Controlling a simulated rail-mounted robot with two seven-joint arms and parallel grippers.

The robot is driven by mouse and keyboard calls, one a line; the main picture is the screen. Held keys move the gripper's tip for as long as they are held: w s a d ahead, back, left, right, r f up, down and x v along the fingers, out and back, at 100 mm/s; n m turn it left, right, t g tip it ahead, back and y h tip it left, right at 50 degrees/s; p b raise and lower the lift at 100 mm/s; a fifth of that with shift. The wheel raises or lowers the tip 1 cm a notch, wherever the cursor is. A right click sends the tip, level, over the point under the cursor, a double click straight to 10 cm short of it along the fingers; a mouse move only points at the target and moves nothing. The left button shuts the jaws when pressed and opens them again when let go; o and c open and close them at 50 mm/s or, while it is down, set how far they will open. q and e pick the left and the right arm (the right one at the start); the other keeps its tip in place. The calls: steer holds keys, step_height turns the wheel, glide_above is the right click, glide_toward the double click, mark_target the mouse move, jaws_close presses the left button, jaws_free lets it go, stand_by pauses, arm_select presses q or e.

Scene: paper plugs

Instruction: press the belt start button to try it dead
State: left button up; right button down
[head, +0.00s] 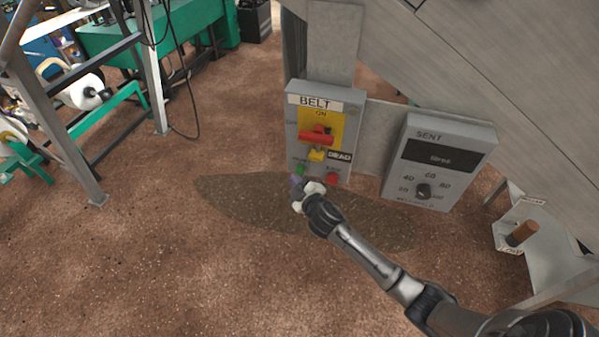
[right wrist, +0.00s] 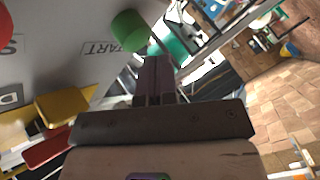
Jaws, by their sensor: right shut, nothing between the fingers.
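The grey BELT box (head: 293,130) stands upright with a yellow panel and a red switch handle (head: 316,137) lying level. A yellow padlock (head: 316,155) and a DEAD tag (head: 339,156) hang below the handle. The green start button (head: 301,170) is low on the left of the box. In the right wrist view the green button (right wrist: 129,30) sticks out beside the START lettering. My right gripper (head: 298,184) is shut and empty, just below the green button. In the wrist view its fingertips (right wrist: 154,65) are close beside it; I cannot tell if they touch. My left gripper is not in view.
The red stop button (head: 332,179) is just right of the green one. The grey SENT counter box (head: 440,160) with a dial stands to the right. A sloping grey panel (head: 500,70) overhangs at upper right. Open brown floor (head: 150,250) lies to the left.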

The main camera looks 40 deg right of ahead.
steer(key=shift+s+a, duration=0.1)
steer(key=shift+a, duration=0.05)
steer(key=shift+s+a+p, duration=0.15)
steer(key=shift+s+a, duration=0.25)
steer(key=shift+a, duration=0.3)
steer(key=shift+s+a+p, duration=0.2)
steer(key=shift+s+a, duration=0.25)
steer(key=shift+a, duration=0.3)
steer(key=shift+s+a+p, duration=0.15)
steer(key=shift+s+a, duration=0.25)
steer(key=shift+a, duration=0.3)
